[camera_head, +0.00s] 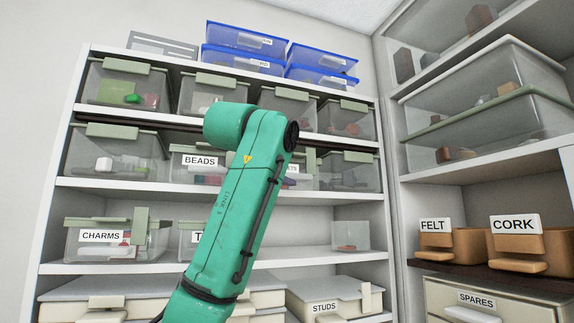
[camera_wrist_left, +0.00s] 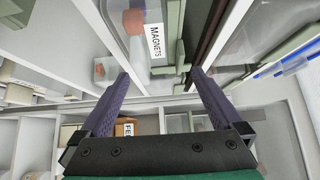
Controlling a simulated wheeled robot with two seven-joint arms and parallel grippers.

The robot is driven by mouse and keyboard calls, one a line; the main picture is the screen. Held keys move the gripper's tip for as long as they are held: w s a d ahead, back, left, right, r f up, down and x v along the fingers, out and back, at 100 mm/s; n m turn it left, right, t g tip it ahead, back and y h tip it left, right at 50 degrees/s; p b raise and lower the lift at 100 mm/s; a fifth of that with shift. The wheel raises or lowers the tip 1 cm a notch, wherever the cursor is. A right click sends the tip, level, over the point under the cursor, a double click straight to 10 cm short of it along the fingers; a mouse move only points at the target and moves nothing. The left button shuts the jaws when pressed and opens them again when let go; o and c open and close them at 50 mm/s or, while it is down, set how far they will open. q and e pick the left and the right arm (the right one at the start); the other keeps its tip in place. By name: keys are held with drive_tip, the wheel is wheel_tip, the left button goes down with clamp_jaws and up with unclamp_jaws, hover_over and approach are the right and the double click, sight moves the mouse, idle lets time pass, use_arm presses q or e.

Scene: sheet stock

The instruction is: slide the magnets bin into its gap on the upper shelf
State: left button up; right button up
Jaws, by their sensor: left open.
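The magnets bin (camera_head: 304,183) is a clear bin with olive trim, in the second row of the shelf unit, right of the BEADS bin (camera_head: 186,174). My arm hides much of it, and I cannot tell how deep it sits. In the left wrist view the bin (camera_wrist_left: 137,48) shows its MAGNETS label sideways and something orange inside. My left gripper (camera_wrist_left: 158,77) is open, its two fingers apart, with the bin's olive front trim ahead between them. I cannot tell if they touch it. In the head view my arm hides this gripper. My right gripper is not in view.
A clear bin (camera_head: 346,172) stands right of the magnets bin, and a row of bins (camera_head: 211,91) fills the shelf above. Blue-rimmed boxes (camera_head: 321,59) sit on top. The shelf below has free room left of a small clear bin (camera_head: 350,237). FELT (camera_head: 466,245) and CORK bins stand right.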

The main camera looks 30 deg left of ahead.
use_arm(q)
drive_tip(key=s+d+b, duration=0.1)
drive_tip(key=s+d, duration=0.2)
drive_tip(key=d, duration=0.2)
drive_tip(key=shift+s+b, duration=0.3)
drive_tip(key=shift+s, duration=0.1)
idle(0.8)
